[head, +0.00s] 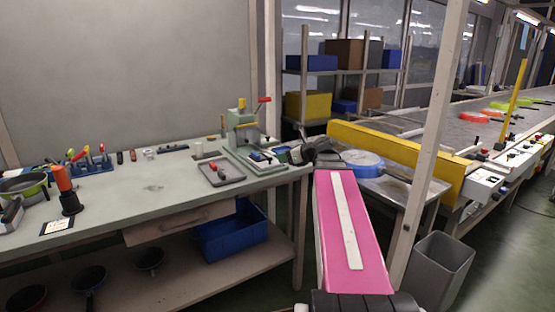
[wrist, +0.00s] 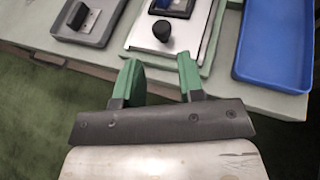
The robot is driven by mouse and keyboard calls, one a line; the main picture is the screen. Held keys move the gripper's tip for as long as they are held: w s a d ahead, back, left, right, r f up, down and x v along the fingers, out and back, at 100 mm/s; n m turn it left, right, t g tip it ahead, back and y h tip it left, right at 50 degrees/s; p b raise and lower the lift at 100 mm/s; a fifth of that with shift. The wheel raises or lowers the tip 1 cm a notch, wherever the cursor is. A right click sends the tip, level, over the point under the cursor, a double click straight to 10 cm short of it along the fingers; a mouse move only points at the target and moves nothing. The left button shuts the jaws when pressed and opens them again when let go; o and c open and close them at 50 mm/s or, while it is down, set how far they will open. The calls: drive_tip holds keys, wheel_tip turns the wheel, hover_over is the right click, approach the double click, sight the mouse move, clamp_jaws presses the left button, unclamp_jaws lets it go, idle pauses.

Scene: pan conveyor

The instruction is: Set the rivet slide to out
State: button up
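The green rivet press (head: 243,130) stands at the right end of the workbench, with a red-knobbed lever at its top. At its base, a silver slide plate (wrist: 146,39) with a round black knob (wrist: 164,31) shows in the wrist view, with a blue-and-black part behind the knob. My gripper (wrist: 160,75) has two green fingers apart, with nothing between them. It is on the near side of the slide and knob, apart from the knob in the picture. In the head view my dark wrist hides most of the gripper by the bench's right end.
A grey tray (wrist: 98,38) with a dark block lies left of the press. A blue tray (wrist: 246,73) lies to its right. A blue round pan (head: 362,160) sits on the metal table beyond my arm. A pale post (head: 425,130) stands right of my arm.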

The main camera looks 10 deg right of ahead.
drive_tip(key=shift+v, duration=2.3)
drive_tip(key=s+a+f+n+g+h, duration=0.3)
drive_tip(key=s+a+f+n, duration=0.1)
drive_tip(key=f+n, duration=0.5)
drive_tip(key=s+a+f+n+g+h, duration=0.3)
drive_tip(key=s+f+n, duration=0.2)
drive_tip(key=f+n, duration=0.4)
drive_tip(key=s+a+f+n+g+h, duration=0.2)
drive_tip(key=s+a+f+n+g, duration=0.2)
drive_tip(key=f+n, duration=0.5)
wheel_tip(320, 180, down, 8)
drive_tip(key=shift+s+a+f+n+h, duration=0.1)
drive_tip(key=shift+s+a+n+h, duration=0.1)
drive_tip(key=shift+a+n+h, duration=0.2)
